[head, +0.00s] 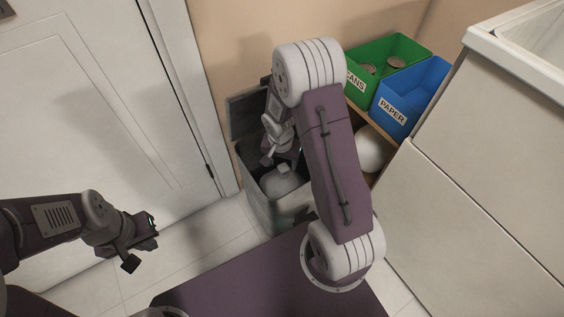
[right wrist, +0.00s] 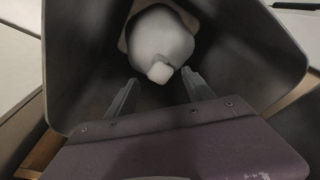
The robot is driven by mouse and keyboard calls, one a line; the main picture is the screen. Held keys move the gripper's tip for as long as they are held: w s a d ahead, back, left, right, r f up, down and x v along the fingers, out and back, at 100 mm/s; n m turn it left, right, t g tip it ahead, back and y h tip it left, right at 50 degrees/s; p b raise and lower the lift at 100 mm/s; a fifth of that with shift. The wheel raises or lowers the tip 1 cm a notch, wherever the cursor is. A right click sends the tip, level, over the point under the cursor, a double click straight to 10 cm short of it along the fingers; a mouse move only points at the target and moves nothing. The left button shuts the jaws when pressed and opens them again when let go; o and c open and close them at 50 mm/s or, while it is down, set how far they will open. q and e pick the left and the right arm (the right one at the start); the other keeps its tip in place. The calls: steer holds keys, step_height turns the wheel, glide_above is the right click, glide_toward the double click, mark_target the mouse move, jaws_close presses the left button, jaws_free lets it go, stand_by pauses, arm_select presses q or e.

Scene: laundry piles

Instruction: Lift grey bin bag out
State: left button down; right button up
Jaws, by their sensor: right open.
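The grey bin bag (head: 283,183) sits inside an open grey bin (head: 259,211) by the wall, its lid (head: 246,113) raised. In the right wrist view the bag (right wrist: 160,35) is a pale rounded bundle with a small knot (right wrist: 160,72) on top, deep between the dark bin walls (right wrist: 85,60). My right gripper (right wrist: 160,88) is open over the bin, its two fingers apart on either side of the knot and not closed on it. My own arm partly hides it in the head view. My left gripper (head: 145,251) is open and empty, low at the left before the door.
A green CANS box (head: 398,48) and a blue PAPER box (head: 412,95) stand on a shelf right of the bin, with a white rounded object (head: 371,149) below. A pale cabinet (head: 480,170) is at the right. A white door (head: 90,110) is at the left. Tiled floor (head: 190,260) is free left of the bin.

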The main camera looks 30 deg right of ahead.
mark_target(283, 168)
steer(key=f+b, duration=0.1)
steer(key=f, duration=0.1)
steer(key=f+b, duration=0.1)
steer(key=f, duration=0.1)
steer(key=f+b, duration=0.1)
steer(key=f, duration=0.1)
steer(key=shift+w+d, duration=0.3)
steer(key=shift+w, duration=0.05)
arm_select(q)
step_height(283, 168, down, 4)
steer(key=shift+f, duration=0.15)
